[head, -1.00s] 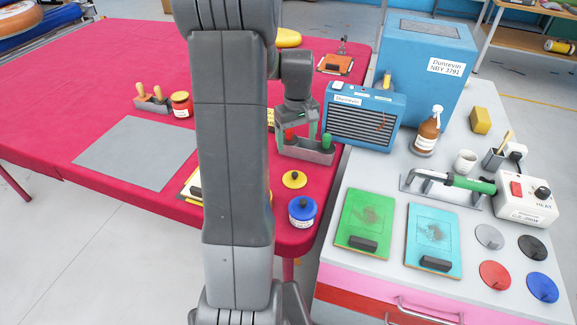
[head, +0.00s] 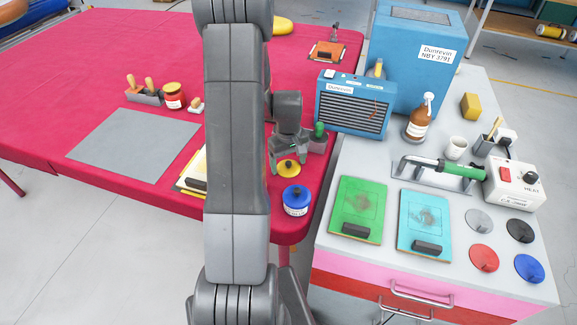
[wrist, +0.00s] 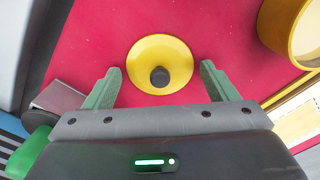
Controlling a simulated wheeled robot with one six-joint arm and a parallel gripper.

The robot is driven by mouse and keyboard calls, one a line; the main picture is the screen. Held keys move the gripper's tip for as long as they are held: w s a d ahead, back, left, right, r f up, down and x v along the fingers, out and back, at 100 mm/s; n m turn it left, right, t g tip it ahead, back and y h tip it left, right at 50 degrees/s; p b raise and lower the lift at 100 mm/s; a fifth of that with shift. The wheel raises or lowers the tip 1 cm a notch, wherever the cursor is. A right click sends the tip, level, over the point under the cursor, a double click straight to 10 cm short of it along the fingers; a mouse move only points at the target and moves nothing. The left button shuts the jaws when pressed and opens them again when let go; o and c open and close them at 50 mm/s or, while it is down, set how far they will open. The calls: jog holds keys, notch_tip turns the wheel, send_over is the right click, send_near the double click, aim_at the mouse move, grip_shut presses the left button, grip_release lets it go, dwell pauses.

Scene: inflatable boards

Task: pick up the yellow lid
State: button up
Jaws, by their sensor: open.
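The yellow lid (head: 287,168) is a small round disc with a dark knob, lying on the red table near its right front corner. In the wrist view the lid (wrist: 160,62) lies flat just beyond my fingertips, centred between them. My gripper (head: 287,157) is above and just behind the lid in the head view. In the wrist view my gripper (wrist: 157,80) is open, with one green finger on each side and nothing between them. My arm hides part of the table to the left of the lid.
A blue-lidded jar (head: 297,201) stands in front of the lid. A yellow round thing (wrist: 285,30) is at the wrist view's upper right. A grey sheet (head: 134,148) lies left on the red table (head: 80,75).

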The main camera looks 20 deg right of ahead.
jog(key=shift+s, duration=0.15)
jog(key=c, duration=1.6)
jog(key=shift+f, duration=0.1)
grip_shut()
